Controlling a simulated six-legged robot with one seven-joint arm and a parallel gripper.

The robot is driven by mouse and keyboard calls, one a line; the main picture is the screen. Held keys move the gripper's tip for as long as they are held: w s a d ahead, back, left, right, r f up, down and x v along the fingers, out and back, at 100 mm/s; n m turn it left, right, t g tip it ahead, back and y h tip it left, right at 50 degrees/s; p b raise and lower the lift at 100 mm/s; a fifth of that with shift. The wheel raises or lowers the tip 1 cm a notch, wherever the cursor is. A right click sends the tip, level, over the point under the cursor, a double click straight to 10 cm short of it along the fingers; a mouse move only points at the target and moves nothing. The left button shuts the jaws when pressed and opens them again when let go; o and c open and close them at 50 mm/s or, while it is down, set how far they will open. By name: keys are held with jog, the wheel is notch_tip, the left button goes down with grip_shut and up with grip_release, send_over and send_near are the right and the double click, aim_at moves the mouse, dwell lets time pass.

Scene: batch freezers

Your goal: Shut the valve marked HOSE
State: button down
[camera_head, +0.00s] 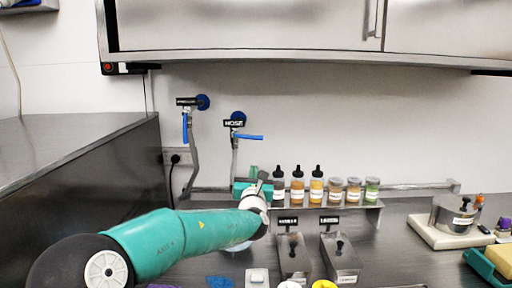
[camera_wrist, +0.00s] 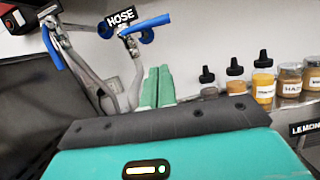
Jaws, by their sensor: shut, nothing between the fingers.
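The valve marked HOSE has a black label (camera_head: 234,123) and a blue lever (camera_head: 249,137) on the back wall. The lever lies about level and points right, across the line of the grey pipe below it. In the wrist view the HOSE label (camera_wrist: 121,17) and blue lever (camera_wrist: 145,25) show at the top, beyond my fingertips. My gripper (camera_head: 253,172) is below and slightly right of the valve in the head view. In the wrist view its two green fingers (camera_wrist: 157,72) are together and empty, apart from the lever.
A second valve (camera_head: 187,101) is to the left, its blue lever (camera_head: 185,127) hanging down; its label is unreadable. Dropper bottles (camera_head: 297,190) and jars (camera_head: 354,190) stand on a shelf right of my gripper. A steel cabinet (camera_head: 240,35) overhangs above.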

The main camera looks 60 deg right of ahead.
send_near(255, 138)
jog(key=w+d+f, duration=0.2)
jog(key=d+f, duration=0.1)
jog(key=d, duration=0.1)
jog(key=d+r, duration=0.1)
jog(key=w+d+r, duration=0.1)
jog(key=r, duration=0.1)
jog(key=shift+r, duration=0.15)
jog(key=shift+d, duration=0.1)
jog(key=shift+d+r+n, duration=0.1)
jog(key=shift+r+n, duration=0.5)
jog(key=shift+r, duration=0.2)
